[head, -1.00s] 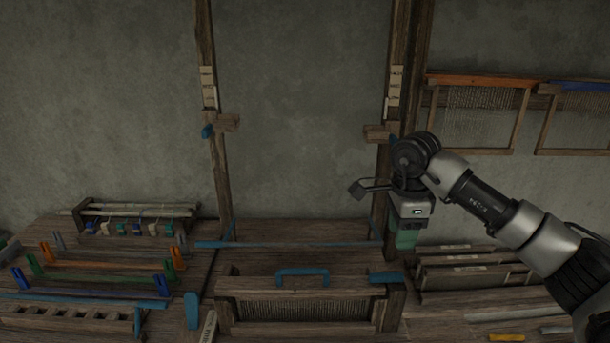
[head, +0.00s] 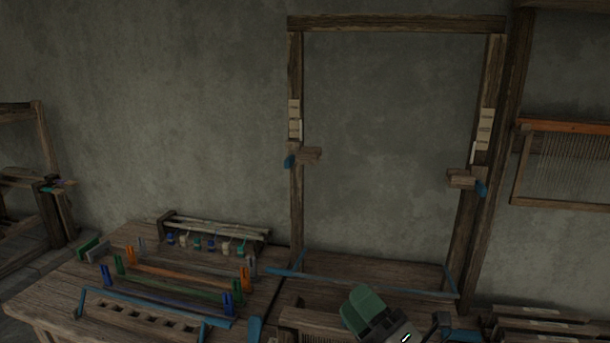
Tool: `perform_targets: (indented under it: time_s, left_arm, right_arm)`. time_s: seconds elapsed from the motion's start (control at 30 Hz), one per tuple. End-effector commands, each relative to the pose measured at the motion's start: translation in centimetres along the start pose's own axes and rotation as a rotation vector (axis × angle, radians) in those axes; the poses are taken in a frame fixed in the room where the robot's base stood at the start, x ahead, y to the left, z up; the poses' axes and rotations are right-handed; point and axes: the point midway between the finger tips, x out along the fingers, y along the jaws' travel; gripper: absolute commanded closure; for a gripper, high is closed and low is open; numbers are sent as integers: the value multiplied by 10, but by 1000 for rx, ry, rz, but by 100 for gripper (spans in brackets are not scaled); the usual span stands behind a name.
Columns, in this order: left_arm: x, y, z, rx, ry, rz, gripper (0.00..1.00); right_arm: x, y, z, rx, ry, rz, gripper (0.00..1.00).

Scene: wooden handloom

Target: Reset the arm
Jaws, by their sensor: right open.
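My right gripper (head: 372,312) shows at the bottom of the head view, right of centre, with green finger pads and a grey body with a small lit display. It is in front of the lower part of the loom and holds nothing that I can see. The rest of my right arm is below the picture edge. My left gripper is not in view. The wooden loom frame (head: 398,24) stands upright behind, with blue-ended brackets on its posts.
A wooden table (head: 30,305) at the lower left bears racks with coloured clips and a bobbin rack (head: 215,230). A strung frame (head: 570,165) hangs on the right wall. Another wooden frame (head: 45,165) stands at the far left. The space between the loom posts is clear.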

Motion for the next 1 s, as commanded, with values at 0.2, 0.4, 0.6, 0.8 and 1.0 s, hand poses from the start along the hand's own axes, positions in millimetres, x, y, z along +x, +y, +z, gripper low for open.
perform_targets:
  time_s: [0.2,0.4,0.6,0.8,1.0]
  left_arm:
    - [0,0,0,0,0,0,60]
    - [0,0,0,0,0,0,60]
    - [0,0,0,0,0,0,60]
    - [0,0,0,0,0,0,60]
    - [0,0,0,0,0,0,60]
  right_arm:
    - [-83,-52,36,539,-579,-209,55]
    - [-191,-104,22,950,-1068,-474,55]
    - [-272,-122,-18,1186,-1392,-697,55]
    - [-331,-119,-60,1335,-1628,-888,55]
    - [-358,-142,-76,1380,-1727,-985,55]
